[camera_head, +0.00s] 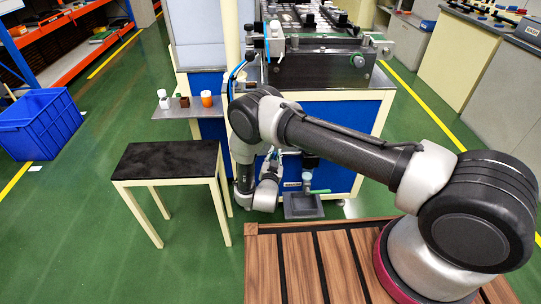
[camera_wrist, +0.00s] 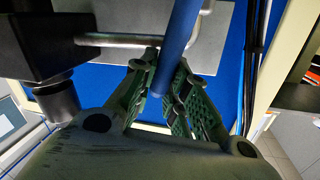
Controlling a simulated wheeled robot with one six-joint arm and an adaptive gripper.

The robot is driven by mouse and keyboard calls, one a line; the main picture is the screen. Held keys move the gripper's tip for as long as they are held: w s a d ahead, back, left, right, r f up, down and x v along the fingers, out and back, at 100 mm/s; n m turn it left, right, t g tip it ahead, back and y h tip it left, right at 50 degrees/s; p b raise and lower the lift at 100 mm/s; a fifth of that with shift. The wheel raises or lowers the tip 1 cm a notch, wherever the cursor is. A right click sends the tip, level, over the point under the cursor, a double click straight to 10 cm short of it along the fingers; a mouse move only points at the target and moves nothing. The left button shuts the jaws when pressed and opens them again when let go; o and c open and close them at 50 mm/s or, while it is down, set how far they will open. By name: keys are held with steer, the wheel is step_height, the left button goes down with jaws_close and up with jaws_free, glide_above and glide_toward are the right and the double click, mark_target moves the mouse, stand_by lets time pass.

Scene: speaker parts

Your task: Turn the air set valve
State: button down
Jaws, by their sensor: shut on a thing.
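In the wrist view, the green fingers of my gripper (camera_wrist: 160,66) are closed around a slim blue bar (camera_wrist: 178,36), which runs up out of the picture. I cannot tell whether it is the valve's lever or a hose. A black block (camera_wrist: 40,38) with a bent metal pipe (camera_wrist: 112,40) sits beside the fingers on the left; it may be part of the air set valve. In the head view, my arm reaches down in front of the blue machine cabinet (camera_head: 347,118), and my wrist hides most of the gripping spot.
A black-topped stool (camera_head: 168,160) stands to the left. A side shelf (camera_head: 176,110) holds small parts. A blue crate (camera_head: 40,124) is at far left. Green floor lies between.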

steer(key=c, duration=1.4)
jaws_free()
steer(key=shift+s, duration=0.1)
steer(key=v, duration=1.1)
steer(key=shift+s, duration=0.4)
